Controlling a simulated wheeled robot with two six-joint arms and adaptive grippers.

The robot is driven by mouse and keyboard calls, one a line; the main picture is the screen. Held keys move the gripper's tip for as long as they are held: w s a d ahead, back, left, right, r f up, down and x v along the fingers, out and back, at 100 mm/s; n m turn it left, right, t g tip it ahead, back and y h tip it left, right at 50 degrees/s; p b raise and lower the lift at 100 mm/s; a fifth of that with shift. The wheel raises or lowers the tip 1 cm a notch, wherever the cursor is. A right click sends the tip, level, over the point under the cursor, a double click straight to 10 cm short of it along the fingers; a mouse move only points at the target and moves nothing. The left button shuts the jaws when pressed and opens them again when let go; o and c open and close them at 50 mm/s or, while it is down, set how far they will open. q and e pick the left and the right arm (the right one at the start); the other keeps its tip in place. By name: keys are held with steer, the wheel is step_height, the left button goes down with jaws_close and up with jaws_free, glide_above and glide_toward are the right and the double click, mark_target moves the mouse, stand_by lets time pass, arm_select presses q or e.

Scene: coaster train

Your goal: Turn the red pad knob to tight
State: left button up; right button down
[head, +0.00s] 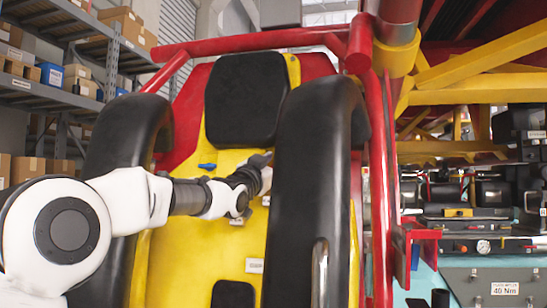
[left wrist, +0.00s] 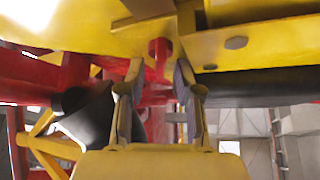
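The red pad knob (left wrist: 159,48) shows in the left wrist view as a small red post under a yellow panel. My left gripper (left wrist: 158,75) has its two fingers apart, one to each side of the knob's line. The knob shows just beyond the fingertips, and I cannot tell whether they touch it. In the head view my left gripper (head: 262,172) reaches across the yellow seat back (head: 190,262), below the black headrest (head: 245,100), beside the right black restraint. The knob is hidden in the head view. My right gripper is in neither view.
Thick black restraints (head: 312,150) flank the seat on both sides, leaving a narrow gap. A red tube frame (head: 255,42) crosses above. Shelves with boxes (head: 75,75) stand at the left. A grey unit marked 40 Nm (head: 490,275) stands at the right.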

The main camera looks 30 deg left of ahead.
arm_select(q)
steer(key=shift+w+f, duration=0.1)
steer(key=shift+f, duration=0.05)
jaws_close()
steer(key=shift+m+h, duration=0.4)
steer(key=shift+m, duration=0.1)
steer(key=m+g+h+p, duration=0.1)
steer(key=m, duration=0.1)
steer(key=shift+m+h, duration=0.3)
steer(key=shift+h, duration=0.1)
steer(key=m+g+h, duration=0.1)
steer(key=m, duration=0.2)
steer(key=m+g+h, duration=0.1)
steer(key=m, duration=0.1)
steer(key=shift+m+h, duration=0.4)
steer(key=m+g, duration=0.4)
steer(key=m, duration=0.2)
steer(key=shift+m+h, duration=0.3)
steer(key=shift+h, duration=0.1)
steer(key=shift+g, duration=0.3)
